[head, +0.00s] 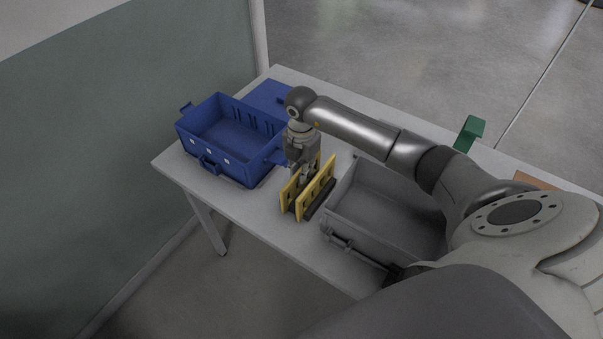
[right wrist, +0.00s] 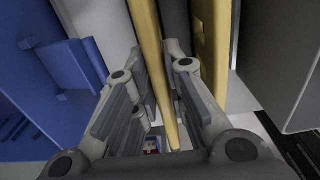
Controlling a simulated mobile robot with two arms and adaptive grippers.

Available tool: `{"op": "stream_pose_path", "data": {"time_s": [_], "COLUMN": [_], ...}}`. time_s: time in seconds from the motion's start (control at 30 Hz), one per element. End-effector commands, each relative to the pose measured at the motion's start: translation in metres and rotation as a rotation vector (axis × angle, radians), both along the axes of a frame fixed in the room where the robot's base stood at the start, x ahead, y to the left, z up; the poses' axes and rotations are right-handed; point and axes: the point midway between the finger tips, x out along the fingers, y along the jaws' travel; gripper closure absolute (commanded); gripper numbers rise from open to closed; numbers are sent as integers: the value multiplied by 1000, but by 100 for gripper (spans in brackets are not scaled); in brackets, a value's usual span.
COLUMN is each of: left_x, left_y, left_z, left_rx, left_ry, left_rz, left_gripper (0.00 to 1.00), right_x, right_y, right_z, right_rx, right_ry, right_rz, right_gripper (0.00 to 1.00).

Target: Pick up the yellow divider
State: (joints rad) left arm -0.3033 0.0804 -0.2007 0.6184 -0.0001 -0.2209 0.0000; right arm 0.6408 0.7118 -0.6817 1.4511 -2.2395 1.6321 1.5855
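Two yellow dividers stand upright side by side with dark pieces at them, between the blue bin and the grey bin; the left one (head: 288,194) and the right one (head: 320,186) show in the head view. My right gripper (head: 303,182) points down at the dividers. In the right wrist view one yellow divider (right wrist: 154,60) runs between my right gripper's fingers (right wrist: 160,62), one finger on each side. Whether they press on it I cannot tell. The other divider (right wrist: 213,45) is right of the fingers. My left gripper is not in view.
The blue bin (head: 189,147) is close on the left, the grey bin (head: 336,230) close on the right. Both look empty. A green object (head: 469,133) stands at the table's far right. The white table (head: 255,216) is bare in front of the blue bin.

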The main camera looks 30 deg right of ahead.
Motion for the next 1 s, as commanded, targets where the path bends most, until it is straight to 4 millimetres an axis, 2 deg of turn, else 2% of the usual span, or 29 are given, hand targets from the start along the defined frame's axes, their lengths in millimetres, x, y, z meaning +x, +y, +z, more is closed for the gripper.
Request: {"op": "stream_pose_path", "data": {"time_s": [0.37,0.47,0.87,1.0], "left_x": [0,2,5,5], "left_y": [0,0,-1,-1], "left_z": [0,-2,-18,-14], "left_rx": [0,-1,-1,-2], "left_ry": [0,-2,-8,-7], "left_rz": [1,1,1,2], "left_gripper": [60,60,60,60], "right_x": [0,1,1,1], "right_y": [0,-1,0,0], "right_z": [1,6,79,100], "right_rx": [0,-1,-1,-1], "right_ry": [-1,-3,-6,-3], "right_rz": [0,0,1,-1], "right_gripper": [100,100,100,100]}}
